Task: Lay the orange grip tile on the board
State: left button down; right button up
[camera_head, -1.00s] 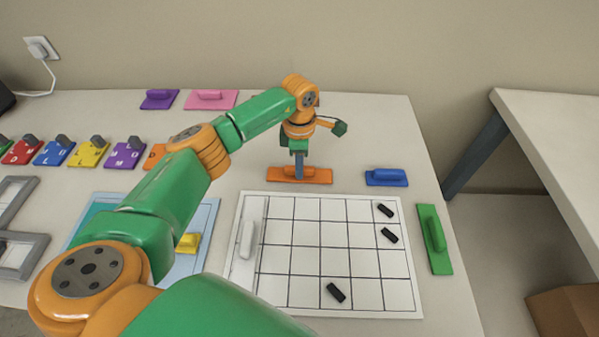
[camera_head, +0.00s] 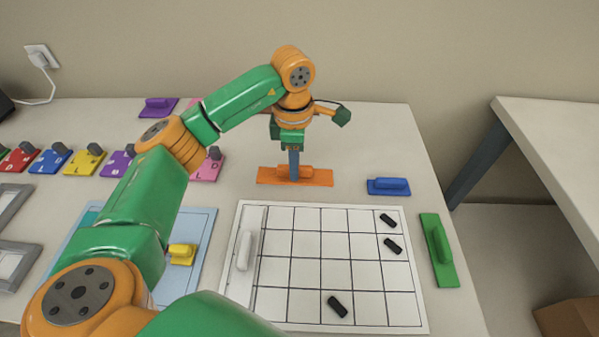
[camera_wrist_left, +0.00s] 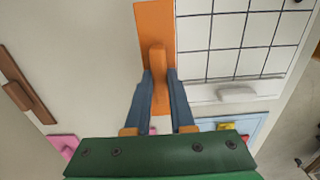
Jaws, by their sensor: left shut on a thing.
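The orange grip tile (camera_head: 318,177) is a flat orange strip with a raised grip, behind the far edge of the white gridded board (camera_head: 305,250). My left gripper (camera_head: 294,176) is shut on its grip from above. In the left wrist view both fingers (camera_wrist_left: 158,85) close on the grip of the orange tile (camera_wrist_left: 154,25), with the board (camera_wrist_left: 225,60) beside it. Whether the tile touches the table I cannot tell. The board bears a white grip tile (camera_head: 244,250) along its left side and several black pieces on the grid. My right gripper is not in view.
A blue grip tile (camera_head: 388,186) lies behind the board's far right corner and a green one (camera_head: 438,250) along its right side. A light blue panel (camera_head: 203,225) with a yellow grip piece (camera_head: 182,253) is at left. Lettered tiles line the left.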

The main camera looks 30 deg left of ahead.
pick_arm(q)
jog(key=s+d+r, duration=0.2)
jog(key=s+r, duration=0.4)
jog(key=s, duration=0.4)
jog(key=s+d+p, duration=0.5)
jog(key=s+d, duration=0.2)
jog(key=d, duration=0.2)
jog(key=w+a+f, duration=0.2)
jog(key=w+f, duration=0.1)
jog(key=w, duration=0.1)
jog(key=w+a+f+p, duration=0.1)
jog(key=w+f, duration=0.2)
jog(key=w, duration=0.1)
jog(key=w+a+f, duration=0.2)
jog(key=w+f, duration=0.1)
jog(key=w, duration=0.1)
jog(key=shift+w+a+f+p, duration=0.1)
jog(key=shift+w+a+p, duration=0.2)
jog(key=shift+a+p, duration=0.1)
notch_tip(320, 180, down, 3)
jog(key=shift+r+p, duration=0.15)
jog(key=shift+p, duration=0.55)
jog(key=shift+w+f, duration=0.1)
jog(key=shift+f, duration=0.4)
jog(key=c, duration=0.8)
grip_release()
jog(key=shift+o, duration=0.2)
